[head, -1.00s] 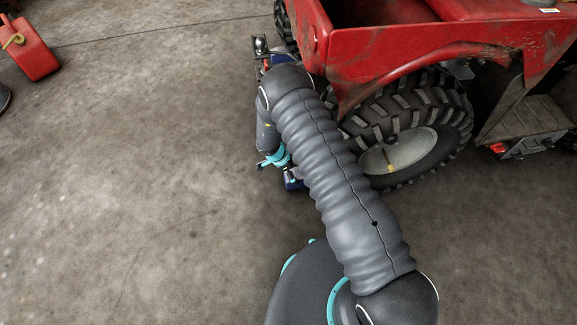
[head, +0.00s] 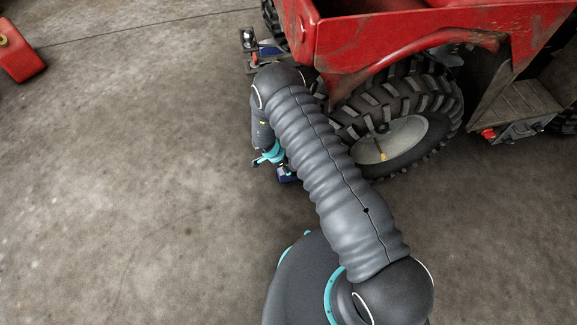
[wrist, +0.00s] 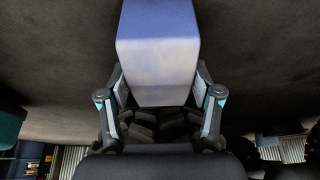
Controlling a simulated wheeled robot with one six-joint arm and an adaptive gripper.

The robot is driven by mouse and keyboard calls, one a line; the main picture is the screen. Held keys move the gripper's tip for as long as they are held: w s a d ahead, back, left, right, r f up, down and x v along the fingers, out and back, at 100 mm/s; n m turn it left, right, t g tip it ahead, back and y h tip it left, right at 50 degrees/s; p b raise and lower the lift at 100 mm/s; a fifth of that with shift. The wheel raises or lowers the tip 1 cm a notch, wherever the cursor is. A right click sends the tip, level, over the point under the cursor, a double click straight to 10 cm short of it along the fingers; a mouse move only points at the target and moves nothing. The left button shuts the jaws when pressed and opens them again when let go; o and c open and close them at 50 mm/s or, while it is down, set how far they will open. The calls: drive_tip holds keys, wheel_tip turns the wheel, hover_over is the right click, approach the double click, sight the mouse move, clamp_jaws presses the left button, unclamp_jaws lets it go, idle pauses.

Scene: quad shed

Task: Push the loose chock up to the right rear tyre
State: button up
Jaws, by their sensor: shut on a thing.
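The loose chock (wrist: 158,60) is a blue block between the two fingers of my gripper (wrist: 160,90) in the wrist view. The gripper is shut on it. The right rear tyre (head: 440,98) is black with chunky tread, right of my arm. Its tread (wrist: 147,131) also shows beyond the chock's lower edge in the wrist view. My arm hides any gap between chock and tyre in the head view.
The red quad body (head: 400,45) overhangs the tyre. A hitch with a ball (head: 248,38) sticks out at its back. A red fuel can (head: 18,55) stands at far left. The concrete floor (head: 130,150) on the left is clear.

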drive_tip(key=shift+w+d+r, duration=0.1)
drive_tip(key=shift+w+d, duration=0.05)
drive_tip(key=shift+d, duration=1.1)
drive_tip(key=shift+w+d, duration=0.15)
drive_tip(key=shift+d, duration=1.1)
drive_tip(key=shift+w+d+r, duration=0.1)
drive_tip(key=shift+w+d, duration=0.15)
drive_tip(key=shift+d, duration=0.5)
drive_tip(key=o, duration=1.5)
drive_tip(key=shift+w, duration=0.1)
drive_tip(key=shift+a+r, duration=0.2)
drive_tip(key=v, duration=0.6)
drive_tip(key=shift+v, duration=0.8)
